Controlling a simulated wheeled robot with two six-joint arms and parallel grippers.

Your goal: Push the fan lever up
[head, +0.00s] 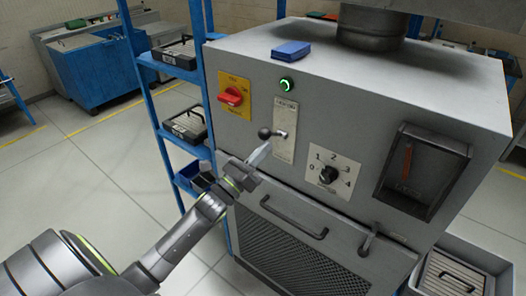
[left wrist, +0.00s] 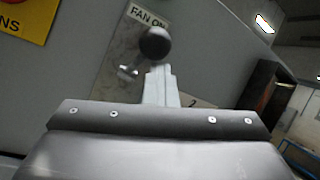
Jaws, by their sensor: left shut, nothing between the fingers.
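The fan lever has a dark ball knob (head: 265,133) on a short metal shaft that sticks out from a pale upright plate (head: 284,144) on the grey cabinet front. In the left wrist view the black knob (left wrist: 155,43) shows in front of the plate (left wrist: 122,58), whose top label reads "FAN ON". My left gripper (head: 260,154) is shut and empty, its tips just below the knob. In the left wrist view the closed fingers (left wrist: 159,86) point up at the knob. I cannot tell whether they touch it. My right gripper is not in view.
A red rotary switch (head: 231,96) on a yellow plate sits left of the lever, a lit green button (head: 285,84) above, and a numbered dial (head: 328,174) to the right. A handle bar (head: 293,219) juts out below. A blue rack (head: 200,100) stands beside the cabinet.

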